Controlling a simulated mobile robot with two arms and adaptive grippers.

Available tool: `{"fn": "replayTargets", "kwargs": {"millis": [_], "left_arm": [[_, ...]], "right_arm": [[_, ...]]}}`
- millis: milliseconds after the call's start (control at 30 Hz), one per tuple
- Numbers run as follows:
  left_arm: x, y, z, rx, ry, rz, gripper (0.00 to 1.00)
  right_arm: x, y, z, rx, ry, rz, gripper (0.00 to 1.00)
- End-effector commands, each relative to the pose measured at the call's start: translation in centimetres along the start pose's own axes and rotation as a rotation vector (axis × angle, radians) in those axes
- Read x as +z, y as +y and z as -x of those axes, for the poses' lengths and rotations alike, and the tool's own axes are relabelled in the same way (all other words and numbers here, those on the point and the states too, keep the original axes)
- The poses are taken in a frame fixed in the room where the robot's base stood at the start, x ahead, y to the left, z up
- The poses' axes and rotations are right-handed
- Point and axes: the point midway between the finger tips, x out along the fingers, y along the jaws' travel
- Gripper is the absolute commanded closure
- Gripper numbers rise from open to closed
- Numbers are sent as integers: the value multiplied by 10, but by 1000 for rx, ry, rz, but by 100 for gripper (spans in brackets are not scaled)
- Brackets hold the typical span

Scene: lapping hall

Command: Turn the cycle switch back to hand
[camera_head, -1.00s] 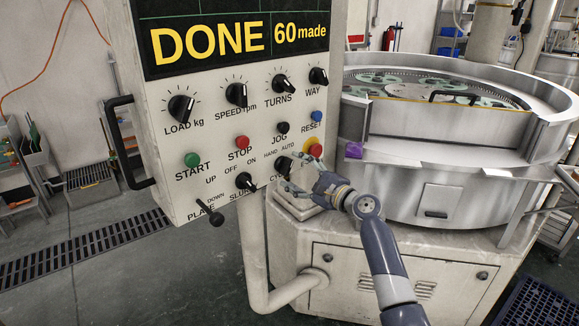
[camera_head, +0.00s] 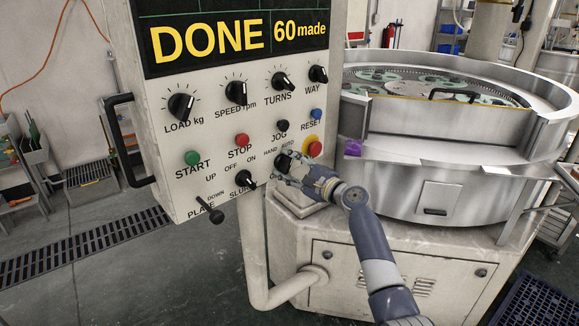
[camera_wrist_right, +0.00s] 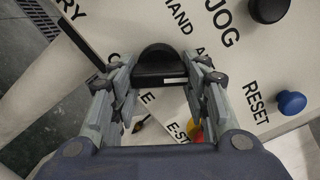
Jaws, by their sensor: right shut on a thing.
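The cycle switch (camera_head: 281,162) is a black knob low on the right of the pale control panel (camera_head: 222,119), under the HAND and AUTO labels. My right gripper (camera_head: 289,169) reaches it from the lower right and partly hides it. In the right wrist view the black knob (camera_wrist_right: 158,60) sits between the two fingers of my right gripper (camera_wrist_right: 158,80), which are shut on its sides. A short white mark shows on the knob. I cannot tell for sure which label it points to. My left gripper is not in view.
A red emergency stop button (camera_head: 314,149) on yellow sits close right of the switch. The black SLURRY knob (camera_head: 245,179) and the PLATE lever (camera_head: 211,216) are to the left. The screen (camera_head: 235,38) reads DONE, 60 made. The round lapping machine (camera_head: 430,190) stands behind.

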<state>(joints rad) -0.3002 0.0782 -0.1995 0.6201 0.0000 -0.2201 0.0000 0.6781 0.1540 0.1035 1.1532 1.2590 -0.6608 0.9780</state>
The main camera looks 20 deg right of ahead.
Motion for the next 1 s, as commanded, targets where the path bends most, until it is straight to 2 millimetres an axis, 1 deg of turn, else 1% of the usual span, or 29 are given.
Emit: {"fn": "replayTargets", "kwargs": {"millis": [167, 367, 567, 1000], "left_arm": [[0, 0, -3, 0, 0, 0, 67], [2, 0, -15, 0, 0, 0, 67], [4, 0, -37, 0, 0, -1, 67], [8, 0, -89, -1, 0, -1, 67]], "right_arm": [[-1, 1, 0, 1, 0, 14, 81], [-2, 2, 0, 0, -1, 84, 81], [-3, 3, 0, 0, 0, 231, 81], [-2, 0, 0, -1, 0, 645, 81]]}}
